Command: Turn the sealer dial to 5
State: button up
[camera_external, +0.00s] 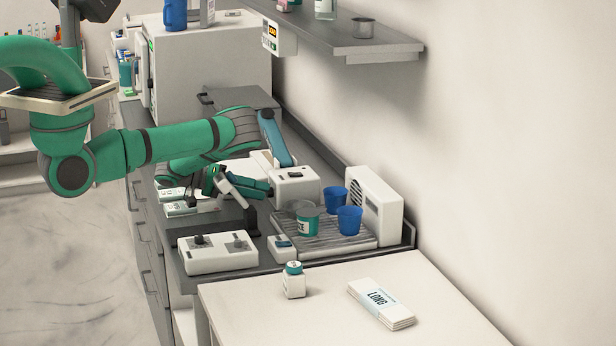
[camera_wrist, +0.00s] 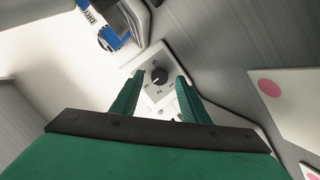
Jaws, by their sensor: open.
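The sealer dial (camera_wrist: 159,76) is a small round black knob on a white panel with printed marks around it (camera_wrist: 149,65). The marks are too small to read surely, and I cannot tell which one the dial points at. In the wrist view my gripper (camera_wrist: 155,84) is open, with one green finger on each side of the dial; I cannot tell whether they touch it. In the external view my gripper (camera_external: 262,188) is beside a white box-shaped device (camera_external: 297,187) on the counter, which appears to be the sealer. Its dial is hidden there.
A ribbed tray (camera_external: 340,246) holds blue cups (camera_external: 349,219) and a green tub (camera_external: 308,224). A white control box (camera_external: 218,253) sits at the counter's front. A shelf (camera_external: 365,42) hangs above. A blue-labelled pack (camera_wrist: 100,25) lies near the panel. The white table (camera_external: 300,325) has free room.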

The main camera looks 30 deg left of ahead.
jog(key=shift+w+d, duration=0.15)
jog(key=shift+d, duration=0.15)
grip_shut()
dwell(1.3)
grip_release()
